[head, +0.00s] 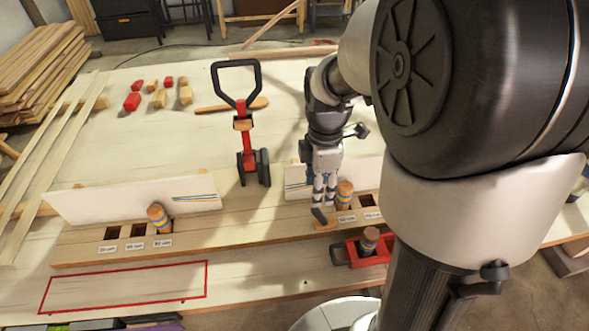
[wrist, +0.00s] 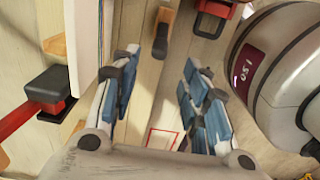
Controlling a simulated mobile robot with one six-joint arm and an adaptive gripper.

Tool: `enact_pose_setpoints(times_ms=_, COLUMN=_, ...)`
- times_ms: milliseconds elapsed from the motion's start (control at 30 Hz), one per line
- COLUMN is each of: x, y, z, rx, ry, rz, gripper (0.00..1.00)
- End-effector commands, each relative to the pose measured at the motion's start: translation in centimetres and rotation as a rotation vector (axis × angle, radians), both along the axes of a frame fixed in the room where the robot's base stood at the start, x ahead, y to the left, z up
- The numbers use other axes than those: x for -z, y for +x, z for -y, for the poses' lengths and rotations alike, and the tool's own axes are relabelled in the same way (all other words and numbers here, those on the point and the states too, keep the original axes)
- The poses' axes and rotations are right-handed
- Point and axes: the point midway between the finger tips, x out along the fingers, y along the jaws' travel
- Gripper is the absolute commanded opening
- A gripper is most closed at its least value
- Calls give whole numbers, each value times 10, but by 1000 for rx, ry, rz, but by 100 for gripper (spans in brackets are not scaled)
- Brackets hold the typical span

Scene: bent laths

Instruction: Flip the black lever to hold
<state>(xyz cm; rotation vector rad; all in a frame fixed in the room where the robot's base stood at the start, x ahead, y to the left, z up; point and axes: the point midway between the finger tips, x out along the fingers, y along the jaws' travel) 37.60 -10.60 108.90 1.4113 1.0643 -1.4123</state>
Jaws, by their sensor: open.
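My gripper (head: 322,206) is open and empty, its fingers pointing down near the wooden rail right of centre. In the wrist view the gripper (wrist: 168,62) shows two blue-grey fingers spread apart, with board between them. A red upright with a black loop handle (head: 234,64) stands on the table left of my gripper, apart from it. A red bar with a black block on its end (wrist: 48,88) is at the left of the wrist view, outside the fingers. I cannot tell which black part is the lever, and no "hold" marking is readable.
The wooden rail (head: 210,237) has slots, labels and striped pegs, with white boards (head: 128,200) behind. A red holder (head: 376,256) with a peg is close right of my gripper. Laths (head: 50,150) lie left. The red-outlined area (head: 125,288) is empty.

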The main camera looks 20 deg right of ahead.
Motion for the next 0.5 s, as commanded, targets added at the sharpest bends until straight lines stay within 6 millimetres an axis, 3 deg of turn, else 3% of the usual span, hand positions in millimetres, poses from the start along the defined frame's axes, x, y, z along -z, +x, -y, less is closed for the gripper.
enact_pose_setpoints(times_ms=33, x=16, y=-1, z=0, rx=0, ry=1, rz=-5, gripper=42)
enact_pose_setpoints(times_ms=200, x=51, y=-1, z=0, rx=0, ry=1, rz=-4, gripper=42)
enact_pose_setpoints(times_ms=500, x=88, y=0, z=0, rx=1, ry=0, rz=-1, gripper=42)
